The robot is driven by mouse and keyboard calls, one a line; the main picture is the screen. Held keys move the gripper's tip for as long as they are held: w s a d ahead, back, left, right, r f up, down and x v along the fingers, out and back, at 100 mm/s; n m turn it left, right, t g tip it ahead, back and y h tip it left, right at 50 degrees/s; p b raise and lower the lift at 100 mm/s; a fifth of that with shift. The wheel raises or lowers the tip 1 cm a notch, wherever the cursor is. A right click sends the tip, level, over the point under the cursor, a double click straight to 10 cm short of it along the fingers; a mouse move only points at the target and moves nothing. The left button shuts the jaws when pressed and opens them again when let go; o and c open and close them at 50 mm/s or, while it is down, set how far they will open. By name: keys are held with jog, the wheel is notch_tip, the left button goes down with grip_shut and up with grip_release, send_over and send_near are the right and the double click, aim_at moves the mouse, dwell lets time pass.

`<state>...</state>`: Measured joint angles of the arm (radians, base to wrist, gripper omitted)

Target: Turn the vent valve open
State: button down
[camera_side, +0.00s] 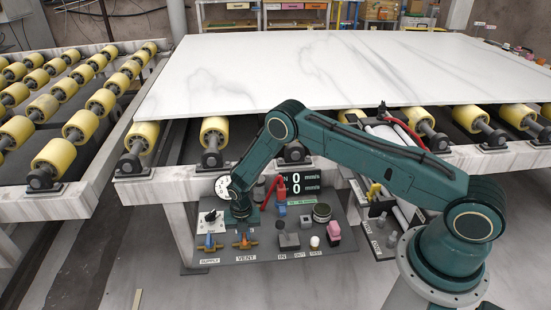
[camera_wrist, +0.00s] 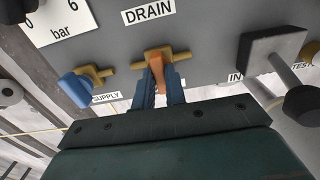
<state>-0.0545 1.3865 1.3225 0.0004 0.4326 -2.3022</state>
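The vent valve is a brass body with an orange handle (camera_wrist: 157,69), at the middle of the wrist view. The handle stands across the left-right brass pipe. In the side view the valve (camera_side: 245,243) sits above the VENT label on the grey panel. My gripper (camera_wrist: 160,88) has its two blue-grey fingers on either side of the orange handle. The gap to the handle looks small, and I cannot tell whether the fingers press on it. In the side view my gripper (camera_side: 241,222) hangs just over the valve and hides part of it.
A blue-handled supply valve (camera_wrist: 82,87) is close on the left. A grey block with a lever and dark knob (camera_wrist: 275,60) is on the right. A DRAIN label (camera_wrist: 148,11) is above the valve. A white stone slab (camera_side: 300,75) lies on rollers behind the panel.

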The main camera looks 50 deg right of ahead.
jog(key=shift+m, duration=0.3)
jog(key=m, duration=0.3)
jog(key=shift+m, duration=0.4)
jog(key=m, duration=0.4)
jog(key=shift+m, duration=0.3)
jog(key=m, duration=0.4)
jog(key=shift+m, duration=2.5)
jog(key=c, duration=1.4)
grip_release()
jog(key=shift+c, duration=0.2)
